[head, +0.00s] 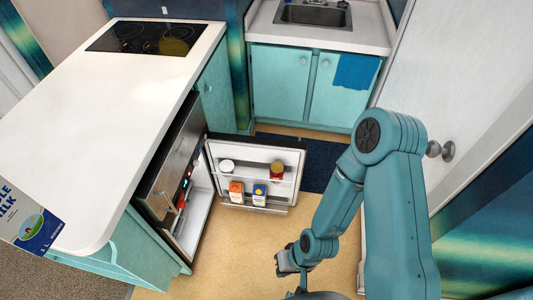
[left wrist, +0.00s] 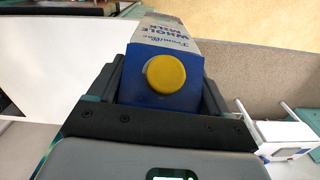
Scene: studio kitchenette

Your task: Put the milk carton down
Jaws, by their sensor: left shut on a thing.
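The milk carton (head: 30,222) shows at the left edge of the head view, tilted in the picture and cut off by the frame. It overlaps the near left corner of the white countertop (head: 105,130); I cannot tell whether it touches it. In the left wrist view the carton (left wrist: 170,45) has a blue top and a yellow cap. My left gripper (left wrist: 160,92) is shut on it, one finger on each side. The head view does not show this gripper. My right gripper (head: 284,264) hangs low over the floor, small and partly hidden, away from the carton.
The countertop is bare up to the black cooktop (head: 155,37) at its far end. Below it, an open fridge door (head: 255,150) with several items on its shelves juts over the floor. A sink (head: 313,13) is at the back, and a white door (head: 455,85) stands right.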

